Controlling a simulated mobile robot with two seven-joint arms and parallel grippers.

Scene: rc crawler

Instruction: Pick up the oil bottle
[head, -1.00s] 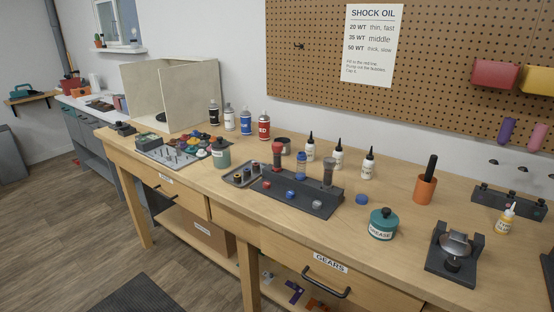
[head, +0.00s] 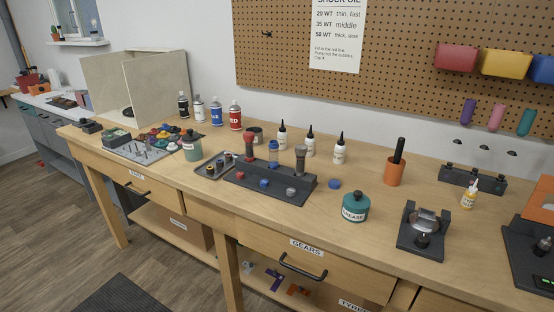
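Three white bottles with black pointed tips stand upright at the back middle of the wooden workbench: a left one (head: 282,139), a middle one (head: 309,145) and a right one (head: 339,151). Their labels are too small to read, so I cannot tell which oil each holds. A small bottle with a yellow-orange label and a white tip (head: 469,195) stands farther right. Neither of my grippers is in view.
In front of the bottles is a dark stand (head: 272,188) holding shock bodies. A teal grease jar (head: 355,207), an orange cup (head: 395,171) and a dark fixture (head: 421,232) stand to the right. The workbench (head: 320,220) has bare wood before the stand.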

